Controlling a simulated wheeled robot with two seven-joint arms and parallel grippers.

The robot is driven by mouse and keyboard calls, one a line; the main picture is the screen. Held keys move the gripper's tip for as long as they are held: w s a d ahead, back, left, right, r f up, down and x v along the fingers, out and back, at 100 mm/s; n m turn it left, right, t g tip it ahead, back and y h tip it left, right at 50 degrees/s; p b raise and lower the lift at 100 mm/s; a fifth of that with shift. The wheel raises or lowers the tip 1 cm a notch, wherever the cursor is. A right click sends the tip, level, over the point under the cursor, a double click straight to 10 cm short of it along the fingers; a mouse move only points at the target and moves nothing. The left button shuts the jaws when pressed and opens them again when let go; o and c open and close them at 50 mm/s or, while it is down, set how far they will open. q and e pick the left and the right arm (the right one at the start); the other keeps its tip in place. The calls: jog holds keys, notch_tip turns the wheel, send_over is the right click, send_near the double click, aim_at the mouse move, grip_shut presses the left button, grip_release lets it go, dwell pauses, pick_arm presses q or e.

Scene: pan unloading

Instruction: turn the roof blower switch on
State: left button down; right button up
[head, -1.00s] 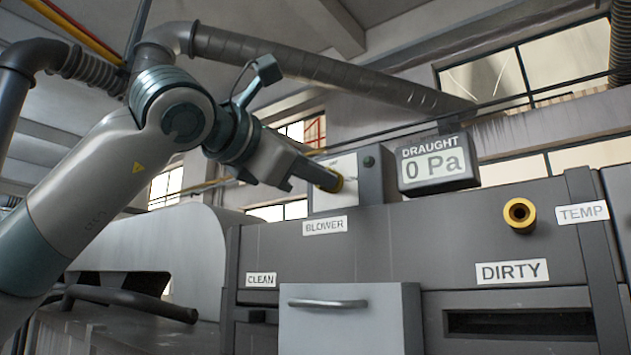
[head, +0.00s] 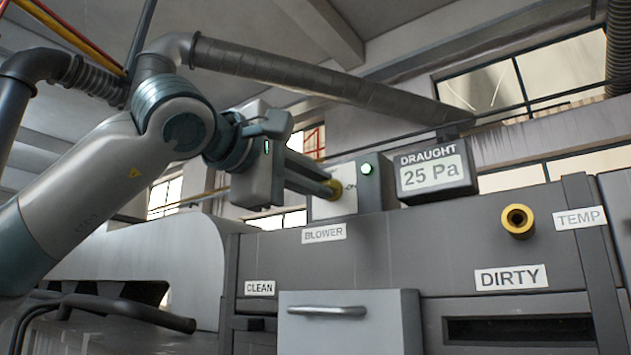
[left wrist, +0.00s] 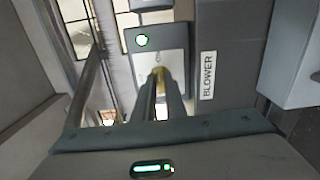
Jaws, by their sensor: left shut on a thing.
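The blower switch box (head: 346,204) stands on top of the grey machine, above the BLOWER label (head: 324,233). Its yellow knob (head: 334,188) sits on the box's light front plate. The draught display (head: 434,172) reads 25 Pa. My left gripper (head: 325,185) is shut on the yellow knob, and its fingers partly hide the knob in both views. My right gripper is not in view.
Below are a drawer with a handle (head: 327,311), a slot under the DIRTY label (head: 511,277) and a yellow ring fitting (head: 518,221) near the TEMP label (head: 580,218). A large duct (head: 300,80) runs overhead behind my arm.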

pick_arm(q)
jog(key=shift+m, duration=0.3)
jog(key=c, duration=1.8)
grip_release()
jog(key=shift+s, duration=0.1)
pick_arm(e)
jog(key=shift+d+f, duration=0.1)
